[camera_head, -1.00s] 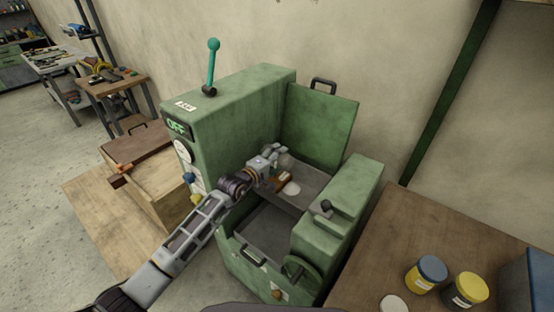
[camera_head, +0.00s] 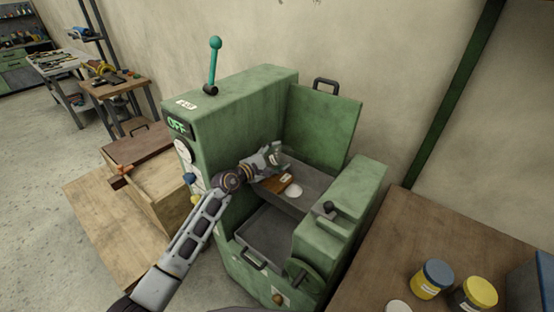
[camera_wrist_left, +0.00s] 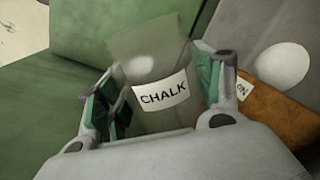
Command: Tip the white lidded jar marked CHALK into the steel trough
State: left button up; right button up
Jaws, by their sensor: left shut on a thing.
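My left gripper (camera_head: 274,156) is shut on the jar and holds it above the steel trough (camera_head: 316,184) inside the green machine. In the left wrist view the jar (camera_wrist_left: 160,92) sits between the green finger pads (camera_wrist_left: 161,92), its white CHALK label facing the camera. Its body looks grey and see-through, with a pale patch inside; I see no lid on it. In the head view the fingers mostly hide it, and its tilt is hard to tell. A round white patch (camera_head: 294,191) lies on the trough's grey floor. My right gripper is out of view.
A brown block (camera_head: 277,184) with a small tag lies beside the white patch. The green lid panel (camera_head: 322,122) stands up behind the trough. A lower grey tray (camera_head: 268,236) is in front. Blue-lidded (camera_head: 432,279) and yellow-lidded (camera_head: 474,295) jars and a white disc (camera_head: 397,306) are on the right table.

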aim_at(279, 154)
pick_arm(q)
jog(key=shift+d+r+n+p, duration=0.1)
jog(key=shift+r+n+p, duration=0.35)
jog(key=shift+n, duration=0.35)
jog(key=n, duration=0.1)
jog(key=r+n+p, duration=0.1)
jog(key=d+n+h+p, duration=0.1)
jog(key=n, duration=0.1)
jog(key=shift+s+r, duration=0.2)
jog(key=shift+s, duration=0.2)
jog(key=shift+d+r+n+p, duration=0.15)
jog(key=shift+n+p, duration=0.15)
jog(key=shift+n, duration=0.1)
jog(key=shift+s+d+r+n+h+p, duration=0.25)
jog(key=shift+n+p, duration=0.2)
jog(key=shift+n, duration=0.25)
jog(key=shift+s+d+r+n+p, duration=0.2)
jog(key=shift+r+n+p, duration=0.1)
jog(key=shift+n, duration=0.3)
jog(key=shift+d+n, duration=0.1)
jog(key=shift+n, duration=0.2)
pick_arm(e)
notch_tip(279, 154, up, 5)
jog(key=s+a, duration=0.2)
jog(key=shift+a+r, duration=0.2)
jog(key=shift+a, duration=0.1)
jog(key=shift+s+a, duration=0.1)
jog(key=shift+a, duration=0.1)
